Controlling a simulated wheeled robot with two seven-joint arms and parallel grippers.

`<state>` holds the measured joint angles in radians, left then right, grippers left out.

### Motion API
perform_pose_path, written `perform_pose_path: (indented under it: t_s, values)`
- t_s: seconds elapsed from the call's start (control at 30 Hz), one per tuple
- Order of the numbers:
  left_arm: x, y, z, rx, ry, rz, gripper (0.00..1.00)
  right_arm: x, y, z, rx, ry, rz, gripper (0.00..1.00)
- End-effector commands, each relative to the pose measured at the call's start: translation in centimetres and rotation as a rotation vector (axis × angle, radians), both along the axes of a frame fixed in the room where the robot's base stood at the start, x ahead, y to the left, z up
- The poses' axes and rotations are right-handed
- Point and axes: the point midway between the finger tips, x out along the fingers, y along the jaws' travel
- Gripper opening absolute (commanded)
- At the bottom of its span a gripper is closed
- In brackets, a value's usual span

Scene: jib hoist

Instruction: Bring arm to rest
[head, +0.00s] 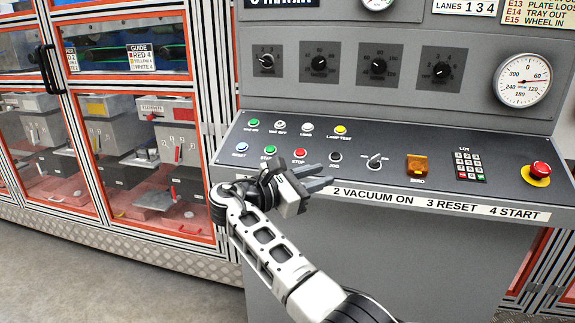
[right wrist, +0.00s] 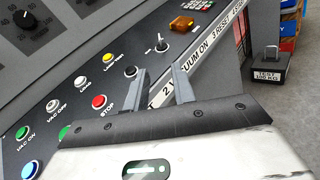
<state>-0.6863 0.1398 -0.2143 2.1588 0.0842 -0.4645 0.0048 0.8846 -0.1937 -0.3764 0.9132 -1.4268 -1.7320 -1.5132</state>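My right gripper (head: 327,174) is in front of the lower left part of the sloped console panel (head: 400,172), with its fingers pointing right along the panel's front edge. In the right wrist view my right gripper (right wrist: 160,72) shows two grey fingers spread apart with nothing between them. Its fingers lie near the red STOP button (head: 299,153) and the dark JOG button (head: 335,157); I cannot tell whether they touch the panel. The arm and hand cover part of the label strip (head: 430,201). My left gripper is not in view.
The panel carries several coloured buttons, a selector switch (head: 374,161), an amber square lamp (head: 417,165), a keypad (head: 468,165) and a red mushroom button (head: 540,169). A cabinet with orange-framed doors (head: 145,165) stands left. A test weight (right wrist: 268,68) is on the floor. Floor shows at lower left.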

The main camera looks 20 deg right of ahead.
Motion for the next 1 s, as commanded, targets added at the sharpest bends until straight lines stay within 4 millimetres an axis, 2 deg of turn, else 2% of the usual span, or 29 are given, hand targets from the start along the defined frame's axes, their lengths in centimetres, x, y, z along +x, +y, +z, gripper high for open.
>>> perform_pose_path:
  t_s: [0.07, 0.13, 0.17, 0.23, 0.27, 0.37, 0.4, 0.47, 0.5, 0.6, 0.67, 0.73, 0.8, 0.9, 1.0]
  values:
    - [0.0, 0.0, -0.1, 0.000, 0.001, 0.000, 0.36, 0.0, 0.0, -0.1, 0.003, 0.000, 0.002, 0.26]
    - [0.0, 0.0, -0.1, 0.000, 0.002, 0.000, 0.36, 0.0, -0.2, -1.1, 0.021, -0.004, 0.016, 0.26]
    - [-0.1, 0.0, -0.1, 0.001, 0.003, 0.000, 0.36, 0.0, -0.3, -1.9, 0.039, -0.005, 0.029, 0.26]
    - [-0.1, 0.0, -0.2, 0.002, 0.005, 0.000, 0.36, -0.1, -0.5, -4.8, 0.107, -0.021, 0.074, 0.26]
    - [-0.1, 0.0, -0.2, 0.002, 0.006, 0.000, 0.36, -0.2, -0.6, -6.5, 0.150, -0.033, 0.098, 0.26]
    - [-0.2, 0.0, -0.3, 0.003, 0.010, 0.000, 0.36, -1.3, -0.7, -13.4, 0.350, -0.095, 0.188, 0.26]
    - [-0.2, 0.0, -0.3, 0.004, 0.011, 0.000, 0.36, -2.1, -0.5, -16.3, 0.449, -0.133, 0.221, 0.26]
    - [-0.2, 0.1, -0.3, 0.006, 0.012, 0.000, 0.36, -3.7, 0.0, -20.6, 0.615, -0.200, 0.259, 0.26]
    - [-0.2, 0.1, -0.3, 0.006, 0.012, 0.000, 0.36, -5.2, 0.4, -23.3, 0.736, -0.250, 0.273, 0.26]
    - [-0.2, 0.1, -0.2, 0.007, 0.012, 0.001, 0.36, -9.3, 2.0, -28.6, 1.042, -0.395, 0.269, 0.26]
    - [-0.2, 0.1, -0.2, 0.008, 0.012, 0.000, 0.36, -12.2, 3.1, -30.7, 1.226, -0.490, 0.240, 0.26]
    - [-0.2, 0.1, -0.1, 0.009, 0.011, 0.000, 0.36, -15.6, 4.4, -32.1, 1.441, -0.609, 0.181, 0.26]
    - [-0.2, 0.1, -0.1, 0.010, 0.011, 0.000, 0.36, -19.1, 5.7, -32.5, 1.648, -0.730, 0.096, 0.26]
    - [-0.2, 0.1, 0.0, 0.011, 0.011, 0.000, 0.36, -23.4, 7.2, -31.5, 1.906, -0.896, -0.050, 0.26]
    - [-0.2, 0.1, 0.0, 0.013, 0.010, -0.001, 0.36, -26.6, 8.1, -29.7, 2.100, -1.030, -0.199, 0.26]
